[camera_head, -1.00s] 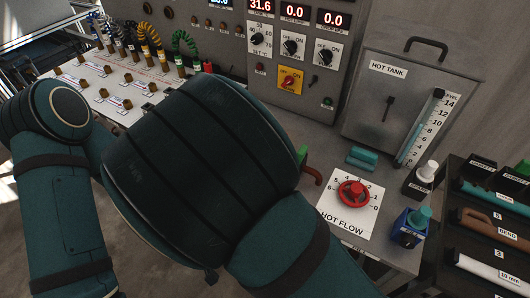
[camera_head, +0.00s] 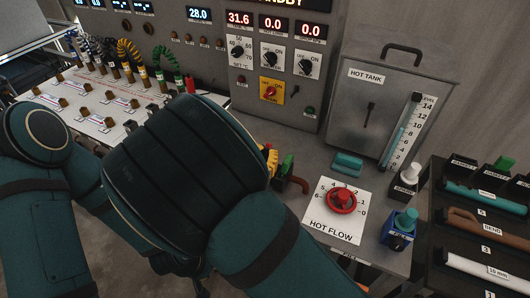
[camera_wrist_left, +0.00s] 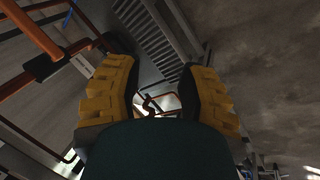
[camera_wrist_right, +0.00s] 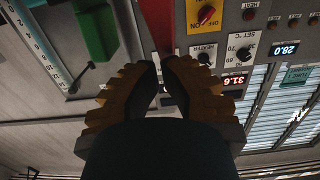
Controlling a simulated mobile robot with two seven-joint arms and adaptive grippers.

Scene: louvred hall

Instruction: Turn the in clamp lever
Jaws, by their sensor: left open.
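A dark red bent lever or pipe (camera_head: 297,184) and an upright green handle (camera_head: 286,166) stand close together on the bench, left of the HOT FLOW plate. I cannot read which is the in clamp lever. My right gripper (camera_head: 269,158) is mostly hidden behind its own arm; its yellow fingers show just left of the green handle. In the right wrist view its fingertips (camera_wrist_right: 160,82) are close together, with a dark red bar (camera_wrist_right: 157,22) at them and the green handle (camera_wrist_right: 95,30) to the left. Contact is unclear. My left gripper (camera_wrist_left: 160,80) is open and empty.
The red HOT FLOW knob (camera_head: 342,201) is right of the levers, with a teal block (camera_head: 347,164) behind it. A blue box (camera_head: 398,230) is near the bench's right edge. The hot tank (camera_head: 370,110) stands behind.

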